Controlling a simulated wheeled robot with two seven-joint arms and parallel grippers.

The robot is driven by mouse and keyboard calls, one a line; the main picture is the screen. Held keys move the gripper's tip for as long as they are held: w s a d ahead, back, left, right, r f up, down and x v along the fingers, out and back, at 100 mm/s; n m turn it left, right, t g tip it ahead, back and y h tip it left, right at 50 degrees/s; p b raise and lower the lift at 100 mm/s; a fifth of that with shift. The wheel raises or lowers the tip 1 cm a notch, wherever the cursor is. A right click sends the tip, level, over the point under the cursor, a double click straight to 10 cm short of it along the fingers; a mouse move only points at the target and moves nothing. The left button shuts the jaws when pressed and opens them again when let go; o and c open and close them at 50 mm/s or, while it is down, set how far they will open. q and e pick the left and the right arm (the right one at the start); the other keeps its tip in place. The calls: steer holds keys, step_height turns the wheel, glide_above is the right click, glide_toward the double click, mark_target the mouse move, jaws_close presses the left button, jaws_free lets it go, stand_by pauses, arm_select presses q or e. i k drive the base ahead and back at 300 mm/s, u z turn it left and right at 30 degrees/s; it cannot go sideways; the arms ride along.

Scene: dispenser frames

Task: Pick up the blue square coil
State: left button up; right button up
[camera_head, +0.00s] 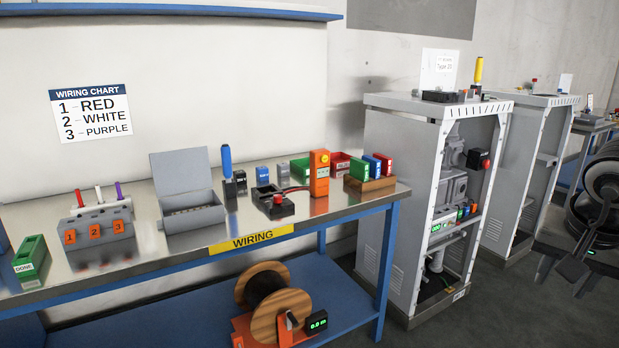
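A small blue-grey square block (262,176) with a pale label stands towards the back of the metal workbench (345,199). It may be the blue square coil, but it is too small to be sure. A dark block (241,182) is to its left and a greyer block (283,172) to its right. My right gripper (563,272) hangs at the far right edge, over the floor and far from the bench. Its dark fingers are apart with nothing seen between them. My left gripper is not in view.
A blue-handled tool (227,165), a grey open-lidded box (190,215) and an orange device (319,175) stand around the blocks. A wooden rack (370,188) holds coloured pieces. Two grey cabinets (400,165) stand right of the bench. A cable reel (275,300) is below.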

mark_target(262, 173)
steer(key=z, duration=0.7)
steer(key=i, duration=2.45)
steer(key=u, duration=2.95)
steer(key=i, duration=0.5)
steer(key=u, duration=0.1)
